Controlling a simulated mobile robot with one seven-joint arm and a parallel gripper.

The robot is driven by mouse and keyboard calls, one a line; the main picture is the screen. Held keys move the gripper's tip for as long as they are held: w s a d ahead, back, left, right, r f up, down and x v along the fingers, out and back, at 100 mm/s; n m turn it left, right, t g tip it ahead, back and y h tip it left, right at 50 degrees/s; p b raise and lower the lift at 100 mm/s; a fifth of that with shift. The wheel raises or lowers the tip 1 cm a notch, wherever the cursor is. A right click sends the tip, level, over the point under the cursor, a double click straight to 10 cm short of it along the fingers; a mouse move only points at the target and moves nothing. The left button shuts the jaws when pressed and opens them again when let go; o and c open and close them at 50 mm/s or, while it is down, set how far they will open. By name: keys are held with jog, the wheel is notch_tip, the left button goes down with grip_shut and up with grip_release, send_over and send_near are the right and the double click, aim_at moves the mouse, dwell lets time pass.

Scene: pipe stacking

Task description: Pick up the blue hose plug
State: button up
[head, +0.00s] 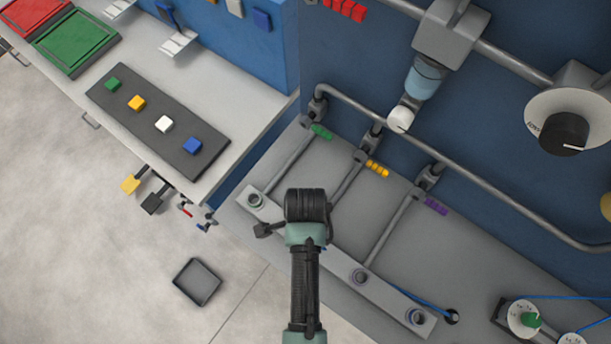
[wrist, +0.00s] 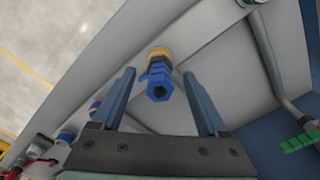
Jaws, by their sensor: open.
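The blue hose plug (wrist: 158,84) shows in the wrist view. It has a hexagonal opening and sits at a yellow-ringed port (wrist: 160,52) on the grey rail. My gripper (wrist: 160,73) is open, with one finger on each side of the plug and visible gaps between. I cannot tell whether the fingertips are level with the plug in depth. In the head view, my arm's dark end (head: 306,206) covers this part of the rail, and the plug is hidden there.
The light grey rail (head: 393,297) carries other ports, and a thin blue hose (head: 428,303) runs near its right end. Grey pipes (head: 395,228) run back to the blue wall. A workbench with a dark mat (head: 148,113) stands at left. A small tray (head: 197,282) lies on the floor.

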jog(key=shift+f, duration=0.7)
jog(key=shift+c, duration=0.3)
grip_shut()
dwell(0.6)
